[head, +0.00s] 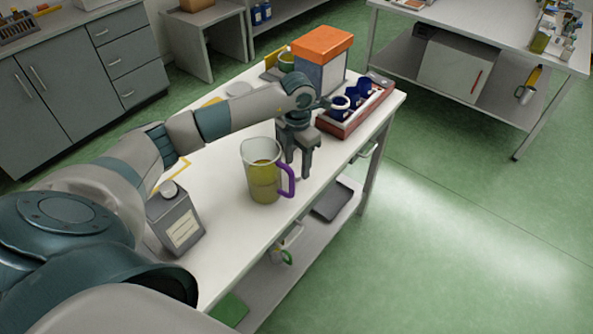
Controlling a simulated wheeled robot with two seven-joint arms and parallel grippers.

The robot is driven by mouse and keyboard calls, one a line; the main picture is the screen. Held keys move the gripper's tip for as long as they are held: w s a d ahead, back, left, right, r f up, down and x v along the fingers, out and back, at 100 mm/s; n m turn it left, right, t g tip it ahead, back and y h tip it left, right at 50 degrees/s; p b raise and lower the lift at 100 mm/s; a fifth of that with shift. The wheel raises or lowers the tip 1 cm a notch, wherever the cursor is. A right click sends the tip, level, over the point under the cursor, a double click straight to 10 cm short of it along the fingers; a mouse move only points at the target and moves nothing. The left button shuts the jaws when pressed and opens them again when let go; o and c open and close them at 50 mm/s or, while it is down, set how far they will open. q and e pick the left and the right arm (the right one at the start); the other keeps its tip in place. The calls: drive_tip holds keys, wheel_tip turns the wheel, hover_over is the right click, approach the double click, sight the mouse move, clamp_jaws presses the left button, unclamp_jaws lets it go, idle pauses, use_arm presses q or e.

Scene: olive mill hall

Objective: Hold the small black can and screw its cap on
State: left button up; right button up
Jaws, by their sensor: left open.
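A dark grey-black can (176,222) with a pale label stands upright near the front left of the white table (225,230). My left forearm passes behind the can and hides part of the table. My right gripper is not in view.
A clear jug (262,172) with yellow-green liquid and a purple handle stands close beside my left gripper. A red-brown tray (345,122) with dark blue items and an orange-lidded box (321,55) stand farther back. Bare table lies between can and jug.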

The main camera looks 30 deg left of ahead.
sight(297, 175)
use_arm(q)
drive_tip(key=shift+f+p, duration=0.3)
drive_tip(key=shift+f, duration=0.95)
drive_tip(key=shift+c, duration=0.5)
drive_tip(key=c, duration=1)
